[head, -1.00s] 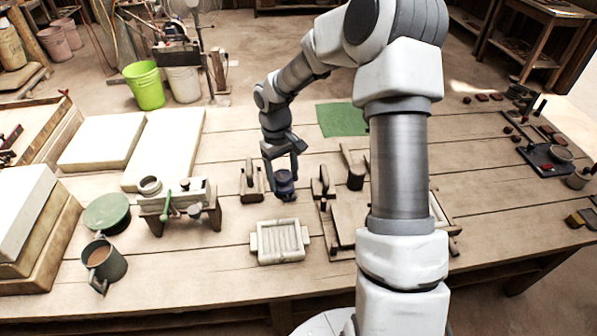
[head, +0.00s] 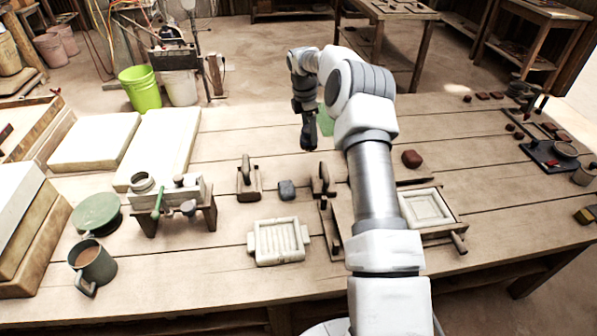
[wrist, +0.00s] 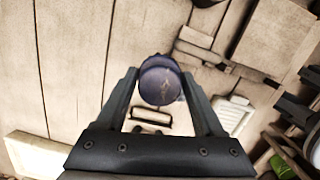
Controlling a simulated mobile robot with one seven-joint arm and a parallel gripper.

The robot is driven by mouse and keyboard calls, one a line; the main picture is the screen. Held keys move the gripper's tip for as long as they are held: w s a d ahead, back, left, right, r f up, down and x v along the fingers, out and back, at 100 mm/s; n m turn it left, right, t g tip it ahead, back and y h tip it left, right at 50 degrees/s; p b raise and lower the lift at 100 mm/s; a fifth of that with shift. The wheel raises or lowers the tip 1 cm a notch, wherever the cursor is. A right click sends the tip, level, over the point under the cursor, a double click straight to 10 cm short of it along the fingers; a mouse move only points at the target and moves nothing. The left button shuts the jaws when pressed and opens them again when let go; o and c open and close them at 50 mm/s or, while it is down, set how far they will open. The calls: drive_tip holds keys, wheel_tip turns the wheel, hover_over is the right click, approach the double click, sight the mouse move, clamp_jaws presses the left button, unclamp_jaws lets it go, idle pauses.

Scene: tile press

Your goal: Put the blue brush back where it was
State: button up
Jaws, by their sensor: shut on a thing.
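The blue brush (wrist: 160,84) shows end-on as a dark blue, round shape between my fingers in the wrist view. My gripper (wrist: 160,95) is shut on it. In the head view my gripper (head: 308,145) is raised over the far middle of the table, with the dark held thing hard to tell from the fingers. A small blue-grey block (head: 287,190) lies apart on the table, nearer the front. The brush's lower end is hidden, and no marked place for it can be told.
A white ribbed tray (head: 262,257) is at front middle. Wooden stamps (head: 246,184) stand behind it. A framed white mould (head: 428,208) is to the right, a press-like stand (head: 178,207) to the left. A green cloth (head: 325,122) is partly hidden by my arm.

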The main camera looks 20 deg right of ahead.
drive_tip(key=shift+w+d+f+n+t+b, duration=0.6)
drive_tip(key=shift+w+d+f+n+b, duration=0.95)
drive_tip(key=shift+d+n, duration=3.5)
drive_tip(key=shift+n+y, duration=0.25)
drive_tip(key=shift+y, duration=0.05)
drive_tip(key=shift+w+a+f+b, duration=0.4)
drive_tip(key=shift+a+f+b, duration=0.35)
drive_tip(key=shift+a+f, duration=1.1)
drive_tip(key=shift+w+a+f+b, duration=0.35)
drive_tip(key=shift+a+f+b, duration=0.4)
drive_tip(key=shift+a+f, duration=1.1)
drive_tip(key=shift+w+a+f+b, duration=0.4)
drive_tip(key=shift+a+f+b, duration=0.35)
drive_tip(key=shift+a+f, duration=1.05)
drive_tip(key=shift+a+r, duration=0.2)
drive_tip(key=shift+a, duration=0.15)
drive_tip(key=o, duration=0.8)
drive_tip(key=shift+f, duration=0.1)
drive_tip(key=shift+c, duration=0.2)
drive_tip(key=o, duration=0.4)
drive_tip(key=shift+o, duration=0.2)
